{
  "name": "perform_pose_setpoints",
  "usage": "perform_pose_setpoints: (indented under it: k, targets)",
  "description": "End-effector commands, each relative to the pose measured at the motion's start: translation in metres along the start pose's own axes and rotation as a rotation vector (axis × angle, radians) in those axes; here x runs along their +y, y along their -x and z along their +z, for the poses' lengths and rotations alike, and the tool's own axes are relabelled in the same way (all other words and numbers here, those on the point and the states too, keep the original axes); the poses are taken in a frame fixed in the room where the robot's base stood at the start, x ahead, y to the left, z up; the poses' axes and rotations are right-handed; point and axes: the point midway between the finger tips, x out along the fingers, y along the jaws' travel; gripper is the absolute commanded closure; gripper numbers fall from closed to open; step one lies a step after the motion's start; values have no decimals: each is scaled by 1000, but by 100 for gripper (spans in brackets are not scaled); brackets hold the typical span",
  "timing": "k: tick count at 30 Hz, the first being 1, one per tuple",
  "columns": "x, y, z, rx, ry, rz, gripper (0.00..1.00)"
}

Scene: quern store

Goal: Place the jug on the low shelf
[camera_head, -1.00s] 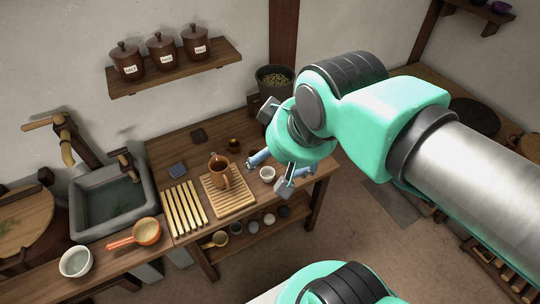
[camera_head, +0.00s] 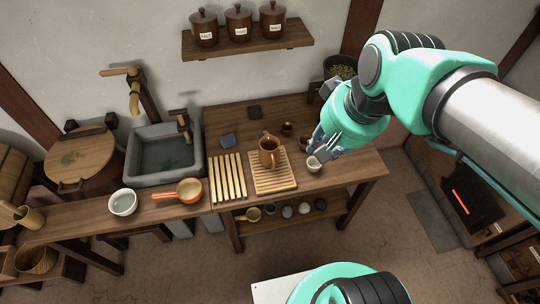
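The jug (camera_head: 268,152) is brown with a handle and stands upright on a slatted wooden board (camera_head: 287,185) on the worktable. The low shelf (camera_head: 287,229) runs under that table and bears several small bowls and cups. My gripper (camera_head: 322,148) is over the right part of the table, to the right of the jug and apart from it. Its fingers look spread, with nothing seen held between them. A small white cup (camera_head: 314,164) is close by the fingertips; I cannot tell whether they touch it.
Pale slats (camera_head: 228,178) lie left of the board. A stone sink (camera_head: 165,155), an orange-handled pan (camera_head: 188,190) and a white bowl (camera_head: 123,203) are further left. A wall shelf (camera_head: 250,46) with jars hangs above.

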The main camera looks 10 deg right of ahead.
Motion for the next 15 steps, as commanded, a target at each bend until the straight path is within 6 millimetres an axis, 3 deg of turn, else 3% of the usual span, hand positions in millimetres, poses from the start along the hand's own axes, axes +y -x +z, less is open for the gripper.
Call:
perform_pose_setpoints:
  k: [15]
  targets:
    - [0,-86,-38,-329,-385,-141,73]
